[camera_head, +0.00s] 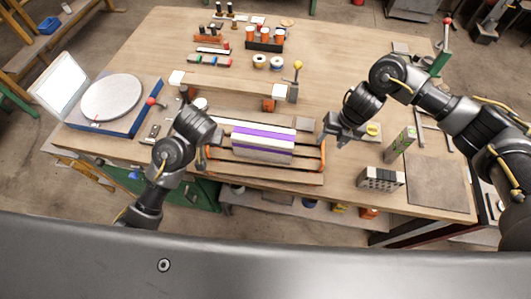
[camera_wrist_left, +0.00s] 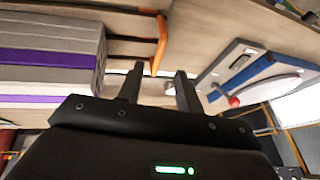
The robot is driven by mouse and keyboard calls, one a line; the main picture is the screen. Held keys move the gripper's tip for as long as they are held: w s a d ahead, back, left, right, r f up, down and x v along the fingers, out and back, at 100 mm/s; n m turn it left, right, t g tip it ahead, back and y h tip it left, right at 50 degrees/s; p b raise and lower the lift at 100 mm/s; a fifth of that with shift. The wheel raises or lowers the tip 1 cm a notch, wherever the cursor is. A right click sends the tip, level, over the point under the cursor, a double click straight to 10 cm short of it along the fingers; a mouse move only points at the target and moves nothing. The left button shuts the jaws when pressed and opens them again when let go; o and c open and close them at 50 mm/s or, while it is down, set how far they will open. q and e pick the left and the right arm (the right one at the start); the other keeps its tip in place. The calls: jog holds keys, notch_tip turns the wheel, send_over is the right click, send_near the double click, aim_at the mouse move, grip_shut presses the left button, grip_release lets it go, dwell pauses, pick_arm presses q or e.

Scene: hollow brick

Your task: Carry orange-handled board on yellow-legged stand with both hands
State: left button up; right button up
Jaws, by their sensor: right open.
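A slatted wooden board (camera_head: 230,168) lies near the table's front edge, with an orange handle at each end. In the head view my left wrist hides part of that end. My right gripper (camera_head: 333,138) is open beside the right handle (camera_head: 323,157), apparently not holding it. I cannot make out a yellow-legged stand under the board.
A blue-based device with a round grey plate (camera_head: 112,97) stands at left. A pale bar (camera_head: 240,87) and small tools lie behind the board.

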aim_at(322, 152)
pick_arm(q)
jog(key=x, duration=0.8)
pick_arm(e)
jog(key=f, duration=0.2)
jog(key=a+f, duration=0.1)
jog(key=f, duration=0.5)
jog(key=shift+a, duration=0.2)
pick_arm(q)
jog(key=c, duration=0.7)
pick_arm(e)
jog(key=c, duration=0.7)
pick_arm(q)
grip_shut()
pick_arm(e)
jog(key=c, duration=0.4)
jog(key=shift+s, duration=0.1)
grip_shut()
pick_arm(q)
jog(key=shift+d+r, duration=0.1)
jog(key=shift+r, duration=0.05)
pick_arm(e)
jog(key=shift+r, duration=0.1)
